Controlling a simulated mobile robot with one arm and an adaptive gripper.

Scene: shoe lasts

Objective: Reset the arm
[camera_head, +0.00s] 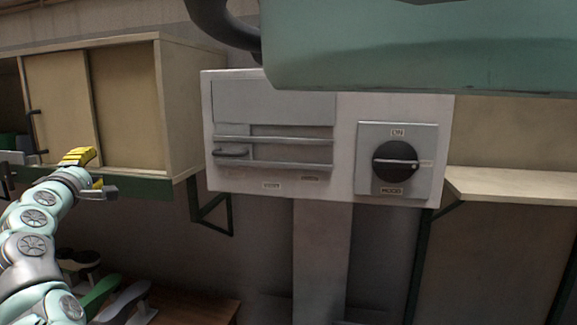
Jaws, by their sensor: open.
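My arm rises from the lower left in pale mint segments with grey joints. My gripper (98,173) is at its upper end, with yellow and grey parts showing. It is open, and I see nothing held in it. It appears in front of the lower edge of the wooden cabinet (128,108); I cannot tell how near it is to that cabinet.
A pale wall panel (280,182) carries a slotted slider and a dark rotary knob (394,161). A wooden shelf (515,186) is at right. Shoe lasts (100,297) lie at lower left near a brown wooden surface (190,305). A large teal shape (420,60) covers the top right.

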